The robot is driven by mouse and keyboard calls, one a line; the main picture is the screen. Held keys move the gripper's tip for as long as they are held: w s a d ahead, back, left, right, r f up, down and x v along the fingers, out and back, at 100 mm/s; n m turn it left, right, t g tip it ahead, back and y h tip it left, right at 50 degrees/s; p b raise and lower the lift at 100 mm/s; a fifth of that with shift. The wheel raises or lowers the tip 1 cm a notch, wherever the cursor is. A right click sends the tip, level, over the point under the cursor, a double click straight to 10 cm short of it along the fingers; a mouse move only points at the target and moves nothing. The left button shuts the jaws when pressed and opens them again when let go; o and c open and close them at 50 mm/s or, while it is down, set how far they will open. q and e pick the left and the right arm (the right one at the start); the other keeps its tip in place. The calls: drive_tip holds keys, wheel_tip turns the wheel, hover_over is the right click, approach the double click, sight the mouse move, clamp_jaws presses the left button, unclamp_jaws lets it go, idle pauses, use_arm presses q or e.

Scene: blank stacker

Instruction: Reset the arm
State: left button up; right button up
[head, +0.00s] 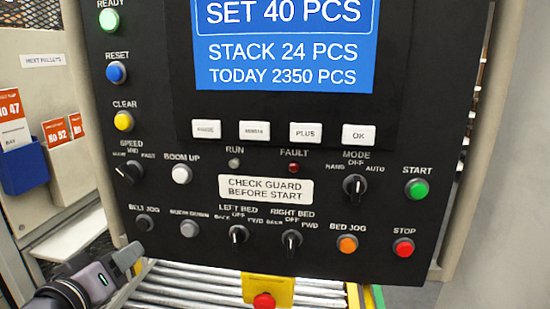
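A black control panel (300,210) fills most of the head view. Its blue RESET button (116,73) is at the upper left, between the READY button (109,20) and the yellow CLEAR button (123,121). Contact with the panel cannot be told. My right gripper is out of view.
A blue screen (284,50) sits at the panel's top. Green START (417,189) and red STOP (403,247) buttons are on its right. A yellow box with a red button (264,301) is below, in front of metal rollers (190,285). A blue card holder (25,170) is at left.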

use_arm(q)
drive_tip(key=s+d+f+m+g, duration=0.1)
drive_tip(key=s+f+m, duration=0.15)
drive_tip(key=f, duration=0.75)
drive_tip(key=s+d+f+m+g, duration=0.1)
drive_tip(key=s+d+f+g, duration=0.15)
drive_tip(key=f, duration=0.65)
drive_tip(key=s+d+f+m+g, duration=0.1)
drive_tip(key=s+f+m, duration=0.3)
drive_tip(key=s+f, duration=0.9)
drive_tip(key=shift+s+d+f+g+h, duration=0.3)
drive_tip(key=shift+s+d+f+g, duration=0.1)
drive_tip(key=shift+d+f, duration=0.35)
drive_tip(key=shift+r, duration=0.15)
